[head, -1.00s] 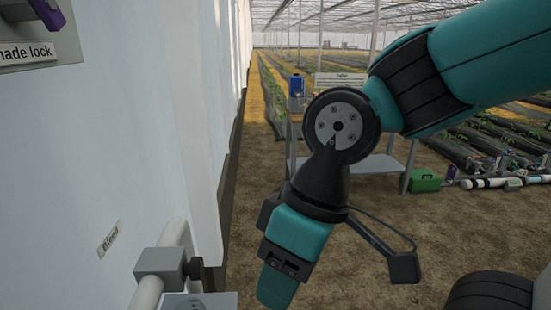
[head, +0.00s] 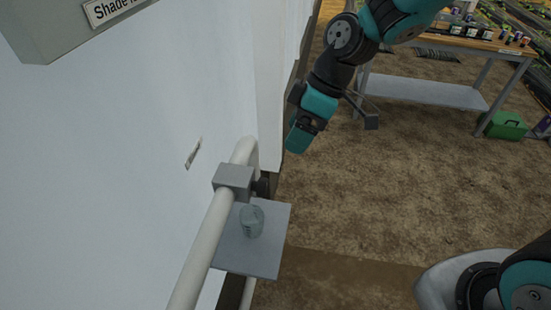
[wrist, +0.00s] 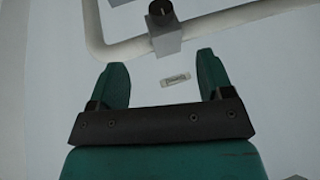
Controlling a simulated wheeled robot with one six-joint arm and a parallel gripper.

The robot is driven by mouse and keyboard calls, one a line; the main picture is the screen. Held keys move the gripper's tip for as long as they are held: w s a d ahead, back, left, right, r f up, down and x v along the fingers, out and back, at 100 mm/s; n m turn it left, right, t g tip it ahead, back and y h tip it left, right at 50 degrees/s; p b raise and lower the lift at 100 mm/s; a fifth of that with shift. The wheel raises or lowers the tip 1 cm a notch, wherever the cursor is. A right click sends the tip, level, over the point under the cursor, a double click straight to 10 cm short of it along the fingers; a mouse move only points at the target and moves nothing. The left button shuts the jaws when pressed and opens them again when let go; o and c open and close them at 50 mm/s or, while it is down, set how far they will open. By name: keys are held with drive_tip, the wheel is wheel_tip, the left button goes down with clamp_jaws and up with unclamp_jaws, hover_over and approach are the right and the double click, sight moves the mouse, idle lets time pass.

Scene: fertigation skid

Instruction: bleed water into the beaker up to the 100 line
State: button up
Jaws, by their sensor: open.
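A clear beaker (head: 252,221) stands on a small grey shelf (head: 262,262) below the white pipe. Its graduation lines and water level are too small to read. A grey valve block (head: 234,181) sits on the pipe just above the shelf, with a dark knob (head: 262,187) on its right side. The block also shows at the top of the wrist view (wrist: 166,36). My gripper (head: 295,140) is above and to the right of the block, apart from it. In the wrist view my gripper (wrist: 165,78) is open and empty.
The white pipe (head: 203,250) runs along the white wall. A bleed label (head: 193,153) is on the wall; it also shows between my fingers (wrist: 174,80). A grey box (head: 60,25) juts out at upper left. A workbench (head: 425,90) stands behind. Bare soil lies to the right.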

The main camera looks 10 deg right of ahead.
sight(267, 184)
drive_tip(key=p+x, duration=0.2)
drive_tip(key=x, duration=1.3)
drive_tip(key=shift+a, duration=0.1)
drive_tip(key=c, duration=0.9)
